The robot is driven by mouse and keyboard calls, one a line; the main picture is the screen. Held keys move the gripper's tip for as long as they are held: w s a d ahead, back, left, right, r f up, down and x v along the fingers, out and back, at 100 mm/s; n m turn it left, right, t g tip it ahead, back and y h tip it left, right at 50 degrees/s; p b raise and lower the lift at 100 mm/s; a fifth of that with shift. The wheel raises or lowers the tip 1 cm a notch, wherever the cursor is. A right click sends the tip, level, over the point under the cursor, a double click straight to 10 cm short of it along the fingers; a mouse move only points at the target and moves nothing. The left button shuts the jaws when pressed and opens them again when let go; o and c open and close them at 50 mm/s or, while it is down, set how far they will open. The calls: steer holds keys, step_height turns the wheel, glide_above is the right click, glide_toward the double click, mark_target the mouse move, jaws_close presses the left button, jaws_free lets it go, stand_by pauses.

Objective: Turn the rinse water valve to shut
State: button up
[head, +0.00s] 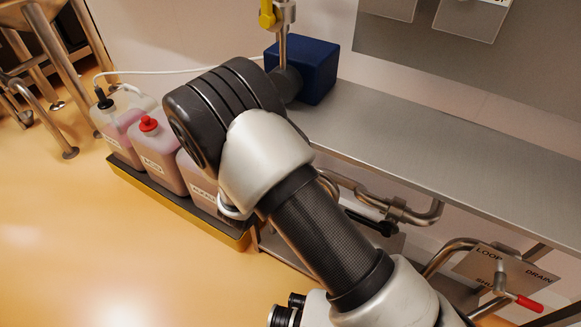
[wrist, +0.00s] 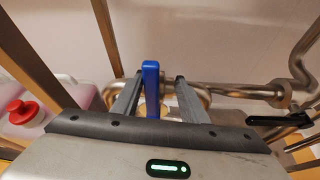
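A valve with a blue lever (wrist: 151,88) sits on a steel pipe (wrist: 235,89) in the wrist view. I see no label on it, so I cannot confirm it is the rinse water valve. The lever appears upright in the picture, across the line of the pipe. My gripper (wrist: 159,78) is open, with one finger to each side of the lever. A gap shows on the right; whether the left finger touches is unclear. In the head view my arm hides the gripper and blue lever.
Jugs (head: 160,155) stand in a black-and-yellow tray (head: 180,208), left of my arm. A steel shelf (head: 440,165) runs above the pipes. A black handle (wrist: 280,120) is right of the gripper. A red-handled valve (head: 525,302) and a yellow handle (head: 267,14) also show.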

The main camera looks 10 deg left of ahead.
steer(key=p+v, duration=0.3)
steer(key=v, duration=1.4)
steer(key=shift+s+a, duration=0.1)
steer(key=w+d+r+m+g+h, duration=0.25)
steer(key=d+r+m, duration=0.4)
steer(key=d, duration=0.35)
steer(key=w+d+r+m+g+h, duration=0.2)
steer(key=d+r+m+g, duration=0.2)
steer(key=d+r+m, duration=0.4)
steer(key=s+d+r+m+g+y, duration=0.2)
steer(key=s+d+r+m, duration=0.25)
steer(key=d, duration=0.25)
steer(key=s+d+r+m+g+y, duration=0.2)
steer(key=s+d+r+m, duration=0.15)
steer(key=d+m, duration=0.3)
steer(key=s+r+m+t+y+p, duration=0.1)
steer(key=s+r+m+p, duration=0.1)
steer(key=r+p, duration=0.8)
steer(key=s+d+r+m+t+y+p, duration=0.1)
steer(key=r+m+p, duration=0.3)
steer(key=r+p, duration=0.6)
step_height(320, 180, up, 6)
steer(key=shift+s+d+f+t+y, duration=0.3)
steer(key=shift+s+t+y, duration=0.15)
steer(key=shift+s+y, duration=0.3)
